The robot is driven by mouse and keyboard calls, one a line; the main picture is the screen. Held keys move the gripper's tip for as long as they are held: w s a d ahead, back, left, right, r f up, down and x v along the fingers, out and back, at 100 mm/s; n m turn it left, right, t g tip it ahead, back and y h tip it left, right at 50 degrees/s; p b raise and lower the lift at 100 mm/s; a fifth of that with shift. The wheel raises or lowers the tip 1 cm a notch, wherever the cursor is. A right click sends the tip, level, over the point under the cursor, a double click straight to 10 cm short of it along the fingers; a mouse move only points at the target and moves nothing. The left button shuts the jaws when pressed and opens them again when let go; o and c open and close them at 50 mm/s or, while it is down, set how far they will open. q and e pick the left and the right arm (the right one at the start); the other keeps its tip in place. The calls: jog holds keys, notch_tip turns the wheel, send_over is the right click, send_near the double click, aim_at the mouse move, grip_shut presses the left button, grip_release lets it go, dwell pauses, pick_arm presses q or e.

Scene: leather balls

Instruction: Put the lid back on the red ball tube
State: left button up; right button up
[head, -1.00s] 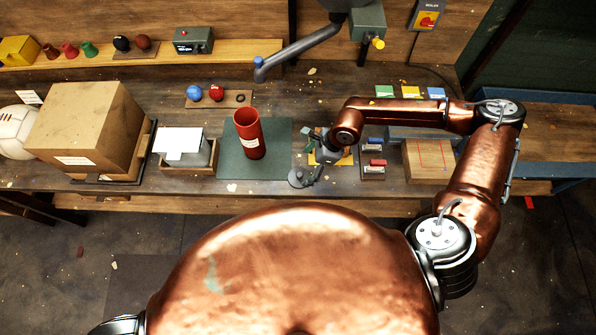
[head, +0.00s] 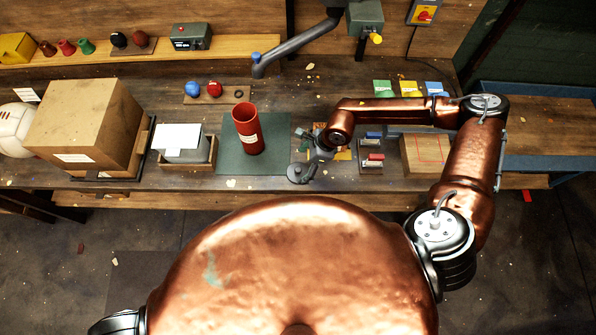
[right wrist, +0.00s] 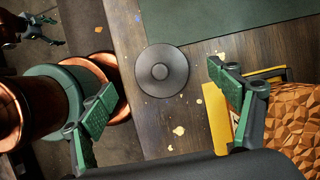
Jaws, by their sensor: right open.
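The red tube (head: 247,132) stands upright and open-topped on the green mat (head: 272,160). A dark grey round lid with a central knob (right wrist: 161,71) lies flat on the wood beside the mat, near the table's front edge; it also shows in the head view (head: 300,174). My right gripper (head: 308,146) is low over the table, to the right of the mat. In the right wrist view its green fingers are spread wide, with the lid seen between them and nothing held. My left gripper is out of view.
A yellow pad (right wrist: 217,118) and an orange faceted object (right wrist: 290,112) lie close by one right finger. Red and blue balls (head: 213,89) sit on a holder behind the tube. A tray with a white sheet (head: 178,138) and a large box (head: 85,125) stand left.

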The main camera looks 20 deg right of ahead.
aim_at(298, 169)
jog(key=p+x, duration=0.1)
jog(key=x, duration=0.3)
jog(key=shift+a+f, duration=0.1)
jog(key=shift+f, duration=0.2)
jog(key=shift+c, duration=0.4)
jog(key=c, duration=0.8)
